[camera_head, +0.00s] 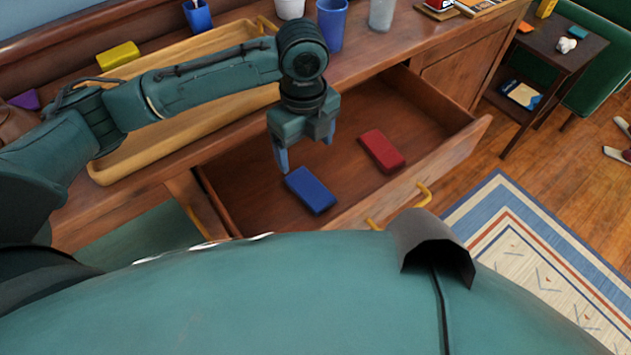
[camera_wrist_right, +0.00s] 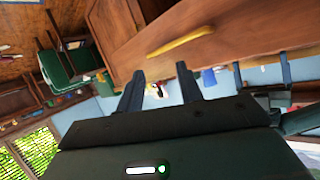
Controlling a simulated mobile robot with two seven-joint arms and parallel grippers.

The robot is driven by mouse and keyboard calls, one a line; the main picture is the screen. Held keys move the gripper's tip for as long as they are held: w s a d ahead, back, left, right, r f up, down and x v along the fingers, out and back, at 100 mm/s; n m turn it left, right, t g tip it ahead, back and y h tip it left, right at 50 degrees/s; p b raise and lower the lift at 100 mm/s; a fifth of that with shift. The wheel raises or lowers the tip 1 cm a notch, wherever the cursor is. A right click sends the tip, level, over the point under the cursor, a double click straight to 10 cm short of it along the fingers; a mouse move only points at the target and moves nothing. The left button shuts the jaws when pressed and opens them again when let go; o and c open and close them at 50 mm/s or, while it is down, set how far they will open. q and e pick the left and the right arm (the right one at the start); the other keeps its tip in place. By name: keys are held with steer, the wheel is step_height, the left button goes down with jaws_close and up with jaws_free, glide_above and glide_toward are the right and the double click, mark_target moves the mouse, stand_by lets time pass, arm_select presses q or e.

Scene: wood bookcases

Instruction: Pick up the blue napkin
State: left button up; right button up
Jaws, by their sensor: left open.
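The blue napkin (camera_head: 311,190) is a small folded block lying in the open wooden drawer (camera_head: 262,168), toward its front left. My left gripper (camera_head: 305,152) points down over the drawer, just above and behind the napkin. Its fingers are apart, with nothing between them, and it does not appear to touch the napkin. My right gripper (camera_wrist_right: 160,70) shows in the right wrist view with its two fingers apart and empty. It is not seen in the head view.
A red block (camera_head: 382,151) lies in the drawer right of the napkin. A long wooden tray (camera_head: 130,168) sits on the desktop under my left arm. A blue cup (camera_head: 331,24) stands near the back. The drawer front has yellow handles (camera_head: 424,195).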

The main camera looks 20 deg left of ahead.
arm_select(q)
steer(key=b, duration=0.1)
glide_toward(307, 173)
steer(key=s+f, duration=0.1)
steer(key=s+d+f, duration=0.1)
steer(key=s+f, duration=0.1)
steer(key=s, duration=0.1)
steer(key=shift+d+f, duration=0.25)
steer(key=f, duration=0.1)
steer(key=f+b, duration=0.1)
steer(key=f, duration=0.3)
steer(key=shift+w+d+f, duration=0.1)
steer(key=shift+w+d, duration=0.1)
steer(key=shift+w, duration=0.05)
steer(key=shift+c, duration=0.6)
steer(key=c, duration=0.9)
steer(key=shift+c, duration=0.2)
